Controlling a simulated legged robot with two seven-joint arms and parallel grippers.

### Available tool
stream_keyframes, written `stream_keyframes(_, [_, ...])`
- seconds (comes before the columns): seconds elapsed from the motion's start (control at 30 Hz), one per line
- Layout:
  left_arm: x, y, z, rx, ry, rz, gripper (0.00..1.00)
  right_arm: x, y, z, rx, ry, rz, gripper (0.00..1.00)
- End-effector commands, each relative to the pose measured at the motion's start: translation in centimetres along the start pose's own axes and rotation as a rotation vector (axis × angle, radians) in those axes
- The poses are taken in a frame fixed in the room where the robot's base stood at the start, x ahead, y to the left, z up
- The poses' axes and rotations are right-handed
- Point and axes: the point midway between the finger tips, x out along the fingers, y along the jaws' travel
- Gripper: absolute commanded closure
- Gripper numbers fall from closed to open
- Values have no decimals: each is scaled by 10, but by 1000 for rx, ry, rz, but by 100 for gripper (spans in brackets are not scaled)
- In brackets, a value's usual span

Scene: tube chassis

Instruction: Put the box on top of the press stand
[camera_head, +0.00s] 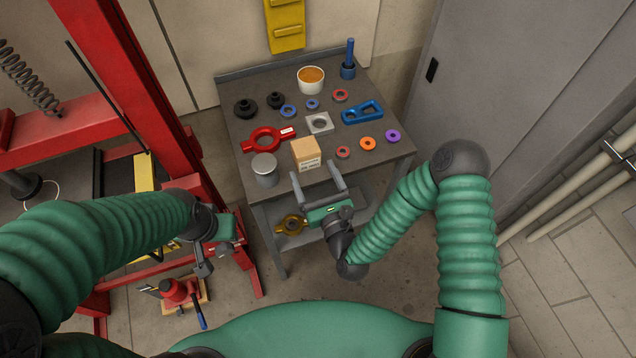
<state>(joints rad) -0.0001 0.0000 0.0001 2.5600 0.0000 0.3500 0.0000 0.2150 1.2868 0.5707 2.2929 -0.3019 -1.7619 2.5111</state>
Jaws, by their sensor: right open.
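The small tan box (305,153) stands on the front part of the grey table, with a printed label on its front side. My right gripper (315,175) is at the table's front edge, just in front of the box, with its two fingers spread and nothing between them. The red press stand (115,75) is a tall frame on the left. My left gripper (203,263) hangs beside the stand's lower right side, seen mostly from above. Its finger gap is not clear.
The grey table (227,112) also holds a metal cylinder (265,170), a red ring tool (265,139), a white cup (311,80) and several coloured rings. A grey cabinet (500,90) stands on the right.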

Motion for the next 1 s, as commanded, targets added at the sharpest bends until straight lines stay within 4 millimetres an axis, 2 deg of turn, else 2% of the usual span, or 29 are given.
stream_keyframes(0.1, [4, 0, 1, 0, 0, 0, 64, -24, 0, -2, 1, 3, 0, 18])
stream_keyframes(0.2, [4, 0, 1, 0, 0, 0, 64, -35, 0, -1, 1, 1, -1, 18])
stream_keyframes(0.37, [4, 0, 1, 0, 0, 0, 64, -40, 0, 0, -2, 0, 0, 18])
stream_keyframes(0.47, [4, 0, 1, 0, 0, 0, 64, -36, 3, -2, -98, 26, 35, 18])
stream_keyframes(0.57, [4, 0, 1, 0, 0, 0, 64, -30, 7, -14, -423, 118, 153, 18])
stream_keyframes(0.63, [4, 0, 1, 0, 0, 0, 64, -29, 2, -27, -772, 210, 280, 18])
stream_keyframes(0.7, [4, 0, 1, 0, 0, 0, 64, -36, -15, -39, -1148, 310, 432, 18])
stream_keyframes(0.77, [4, 0, 1, 0, 0, 0, 64, -47, -34, -45, -1411, 384, 560, 18])
stream_keyframes(0.87, [4, 0, 1, 0, 0, 0, 64, -73, -73, -40, -1796, 494, 806, 18])
stream_keyframes(0.9, [4, 0, 1, 0, 0, 0, 64, -89, -90, -33, -1939, 533, 936, 18])
stream_keyframes(0.97, [4, 0, 1, 0, 0, 0, 64, -117, -111, -18, -2111, 566, 1150, 18])
stream_keyframes(1.0, [4, 0, 1, 0, 0, 0, 64, -138, -120, -8, -2185, 564, 1295, 18])
